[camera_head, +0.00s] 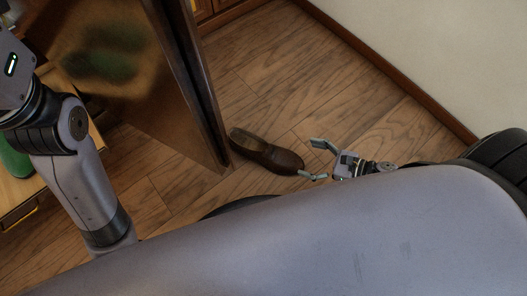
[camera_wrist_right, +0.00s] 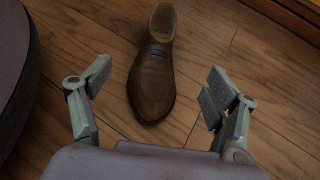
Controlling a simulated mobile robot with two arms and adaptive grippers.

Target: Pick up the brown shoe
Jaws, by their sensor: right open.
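The brown shoe (camera_head: 266,152) lies upright on the wooden floor in the head view, beside the lower edge of the open dark door. My right gripper (camera_head: 318,160) is just right of the shoe's toe, open and empty. In the right wrist view the shoe (camera_wrist_right: 151,80) points its toe toward my right gripper (camera_wrist_right: 155,85), and the toe lies between the two spread fingers without visible contact. My left arm shows at the left of the head view, but its gripper is out of the picture.
The dark wooden door (camera_head: 165,75) stands close to the left of the shoe. A white wall (camera_head: 430,50) with a brown baseboard (camera_head: 400,82) runs along the right. Free wooden floor (camera_head: 290,70) lies beyond the shoe. A green thing (camera_head: 14,158) sits at the far left.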

